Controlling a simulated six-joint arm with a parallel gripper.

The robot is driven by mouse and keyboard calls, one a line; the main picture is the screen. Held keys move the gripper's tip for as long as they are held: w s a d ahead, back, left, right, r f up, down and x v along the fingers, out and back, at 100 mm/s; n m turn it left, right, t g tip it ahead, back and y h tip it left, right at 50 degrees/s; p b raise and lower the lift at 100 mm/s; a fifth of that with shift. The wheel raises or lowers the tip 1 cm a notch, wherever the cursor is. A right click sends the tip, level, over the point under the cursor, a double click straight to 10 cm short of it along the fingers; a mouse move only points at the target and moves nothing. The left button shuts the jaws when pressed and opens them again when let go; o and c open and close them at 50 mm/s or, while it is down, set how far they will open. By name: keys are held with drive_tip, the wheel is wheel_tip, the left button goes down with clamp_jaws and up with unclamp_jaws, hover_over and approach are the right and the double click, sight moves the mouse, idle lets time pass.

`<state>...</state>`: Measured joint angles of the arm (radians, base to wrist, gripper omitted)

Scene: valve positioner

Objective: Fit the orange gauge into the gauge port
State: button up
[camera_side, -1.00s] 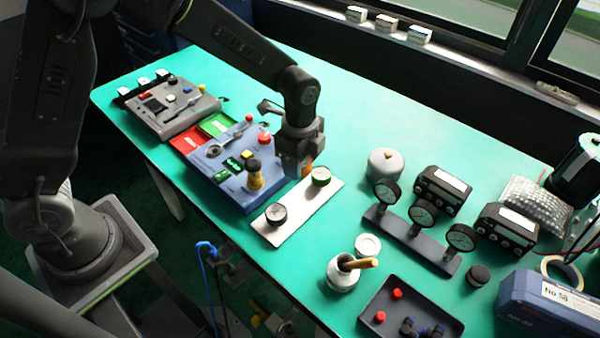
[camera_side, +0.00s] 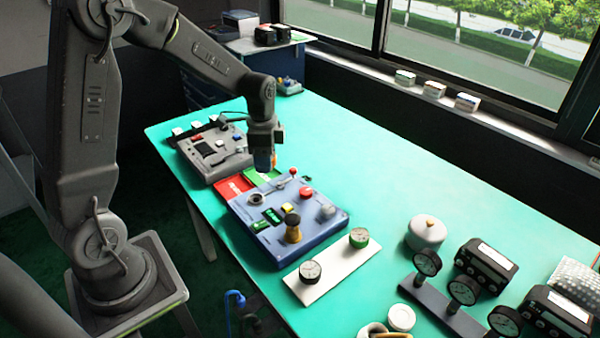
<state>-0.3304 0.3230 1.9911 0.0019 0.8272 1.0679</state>
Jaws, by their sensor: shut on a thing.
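My gripper (camera_side: 263,161) is shut on the orange gauge and points down. Only a small orange part of the gauge (camera_side: 273,160) shows at the jaws; the rest is hidden. They are in front of the far end of the blue valve positioner (camera_side: 325,227), near the green tray, and look raised above the table. The positioner carries a black and yellow knob (camera_side: 292,228), a red button (camera_side: 306,193), a grey dome (camera_side: 327,212) and a lever with a red ball (camera_side: 280,182). I cannot tell which feature is the gauge port.
A white plate (camera_side: 333,264) in front of the positioner holds a black gauge (camera_side: 310,272) and a green gauge (camera_side: 358,237). Red (camera_side: 232,186) and green (camera_side: 262,174) trays lie between the positioner and a grey unit (camera_side: 214,152). The table's far middle is clear.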

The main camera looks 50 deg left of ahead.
drive_tip(key=s+a+n, duration=0.1)
drive_tip(key=s+a, duration=0.1)
drive_tip(key=a, duration=0.1)
hover_over(256, 200)
wheel_tip(256, 200, down, 4)
drive_tip(key=f, duration=0.1)
drive_tip(key=shift+f, duration=2.95)
drive_tip(key=shift+f, duration=0.65)
drive_tip(key=o, duration=0.7)
drive_tip(key=shift+r, duration=5.55)
drive_tip(key=shift+r, duration=0.1)
